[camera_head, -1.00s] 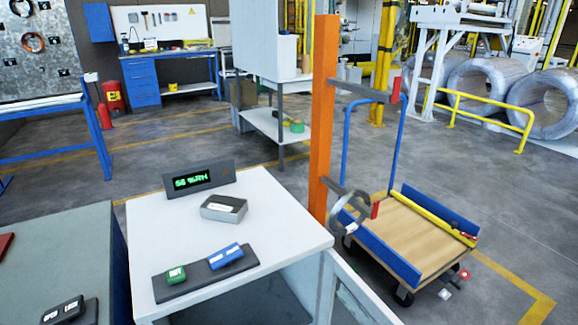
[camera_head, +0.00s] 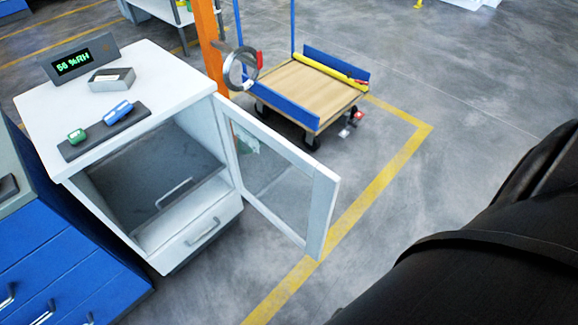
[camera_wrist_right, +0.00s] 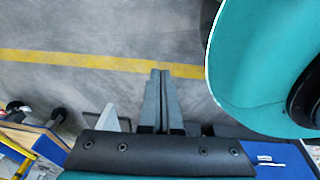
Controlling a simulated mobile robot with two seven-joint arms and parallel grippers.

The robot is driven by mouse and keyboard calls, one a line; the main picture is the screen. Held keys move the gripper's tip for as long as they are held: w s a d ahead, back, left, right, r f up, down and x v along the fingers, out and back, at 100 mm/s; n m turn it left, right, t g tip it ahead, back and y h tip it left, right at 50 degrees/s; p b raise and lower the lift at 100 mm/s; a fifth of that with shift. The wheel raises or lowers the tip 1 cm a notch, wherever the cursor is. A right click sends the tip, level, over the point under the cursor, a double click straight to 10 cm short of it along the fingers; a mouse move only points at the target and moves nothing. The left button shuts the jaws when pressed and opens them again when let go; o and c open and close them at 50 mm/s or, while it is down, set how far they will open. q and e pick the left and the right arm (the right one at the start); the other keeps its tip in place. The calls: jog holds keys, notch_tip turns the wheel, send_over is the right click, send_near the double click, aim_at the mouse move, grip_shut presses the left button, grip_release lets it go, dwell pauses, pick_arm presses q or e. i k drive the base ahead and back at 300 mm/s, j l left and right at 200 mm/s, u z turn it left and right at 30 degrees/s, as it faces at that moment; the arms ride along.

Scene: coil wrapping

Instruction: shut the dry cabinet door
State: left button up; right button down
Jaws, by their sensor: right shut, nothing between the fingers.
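The dry cabinet (camera_head: 62,104) is white and stands left of centre in the head view, its front compartment exposed. Its door (camera_head: 324,212), a white frame with a clear pane, is hinged at the cabinet's right side and stands wide open, swung out to the right. My right gripper (camera_wrist_right: 160,74) shows in the wrist view with its two grey fingers together, empty, above the grey floor. In the head view only part of my dark right arm shows at the lower right, apart from the door. My left gripper is in neither current view.
A flatbed cart (camera_head: 306,92) stands behind the door, near an orange post (camera_head: 209,50). Blue drawers (camera_head: 60,262) adjoin the cabinet at left. A humidity display (camera_head: 80,59), a grey box (camera_head: 111,79) and a small tray are on top. Floor right of the door is clear.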

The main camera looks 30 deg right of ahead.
aim_at(326, 183)
jog(key=l+u, duration=0.15)
jog(key=l, duration=0.25)
jog(key=k+l+u, duration=0.15)
jog(key=l, duration=0.25)
jog(key=l+u, duration=0.15)
jog(key=l, duration=0.25)
jog(key=k+l+u, duration=0.2)
jog(key=l, duration=0.15)
jog(key=k+l+u, duration=0.15)
jog(key=l, duration=0.2)
